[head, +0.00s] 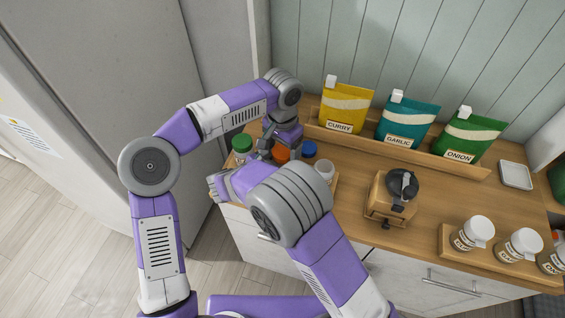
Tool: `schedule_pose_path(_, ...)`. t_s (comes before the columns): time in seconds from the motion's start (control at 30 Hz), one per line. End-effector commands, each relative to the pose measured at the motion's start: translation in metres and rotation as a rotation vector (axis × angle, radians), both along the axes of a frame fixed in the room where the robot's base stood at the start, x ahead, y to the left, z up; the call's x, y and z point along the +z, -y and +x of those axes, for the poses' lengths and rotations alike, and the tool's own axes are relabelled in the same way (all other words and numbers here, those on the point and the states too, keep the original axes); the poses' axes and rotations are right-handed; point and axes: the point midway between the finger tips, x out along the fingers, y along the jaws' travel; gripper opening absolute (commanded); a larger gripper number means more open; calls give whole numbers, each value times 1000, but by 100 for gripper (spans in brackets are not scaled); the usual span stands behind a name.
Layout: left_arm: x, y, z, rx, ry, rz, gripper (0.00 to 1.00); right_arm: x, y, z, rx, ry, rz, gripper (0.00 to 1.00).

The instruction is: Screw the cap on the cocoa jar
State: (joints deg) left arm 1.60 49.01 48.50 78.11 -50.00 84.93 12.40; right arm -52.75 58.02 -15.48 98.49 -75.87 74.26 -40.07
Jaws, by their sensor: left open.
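Several small jars stand close together at the left end of the wooden counter: one with a green cap (241,143), one with an orange top (281,153), one with a blue top (309,149) and a white one (325,168). No label on them is readable, so I cannot tell which is the cocoa jar. My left gripper (264,150) reaches down between the green and orange tops, open. I cannot tell if it touches either. My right gripper (216,187) is at the counter's left front edge, in front of the jars; its wrist hides part of them.
Curry (346,106), garlic (407,121) and onion (470,136) pouches stand in a wooden rack at the back. A wooden grinder (391,196) stands mid-counter. A small pale dish (516,175) lies behind.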

Motion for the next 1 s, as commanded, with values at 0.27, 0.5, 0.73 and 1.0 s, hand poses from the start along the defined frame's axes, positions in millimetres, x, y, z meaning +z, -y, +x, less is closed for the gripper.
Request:
schedule_pose_path(0.27, 0, 0, 0, 0, -1, 1, 47, 0, -1, 0, 1, 1, 1, 0)
schedule_pose_path(0.5, 0, 0, 0, -12, -1, 1, 23, 0, -1, 0, 1, 1, 1, 0)
schedule_pose_path(0.73, 0, 0, 0, -150, 0, 0, 23, 0, 0, 0, 1, 1, 1, 0)
schedule_pose_path(1.0, 0, 0, 0, -148, 0, 0, 89, 0, 0, 0, 1, 1, 1, 0)
